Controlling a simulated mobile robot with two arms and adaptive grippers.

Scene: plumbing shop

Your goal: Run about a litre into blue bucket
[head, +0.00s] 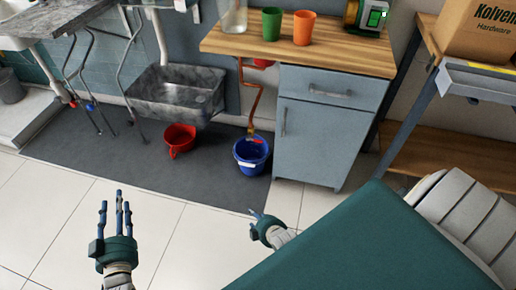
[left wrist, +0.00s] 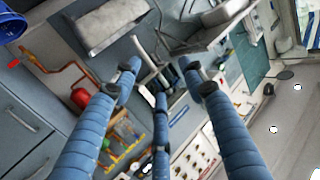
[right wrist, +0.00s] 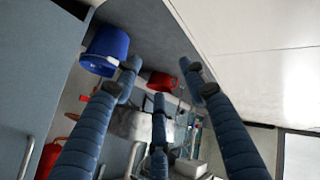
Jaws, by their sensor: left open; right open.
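The blue bucket (head: 250,162) stands on the dark mat at the left foot of the grey-blue cabinet. A copper pipe (head: 254,100) comes down the wall above it, and its tap end (head: 256,138), with red and yellow parts, is over the bucket. The water level inside cannot be made out. My left gripper (head: 117,208) is open and empty, in front of the mat, left of the bucket. My right gripper (head: 258,220) is open and empty, nearer than the bucket and apart from it. The bucket also shows in the right wrist view (right wrist: 107,48) and at the left wrist view's corner (left wrist: 10,27).
A red bucket (head: 179,140) stands left of the blue one, below a grey stone sink (head: 178,93). The cabinet (head: 325,125) blocks the right side; its wooden top holds a green cup (head: 271,24) and an orange cup (head: 304,28). Tiled floor (head: 180,235) in front is clear.

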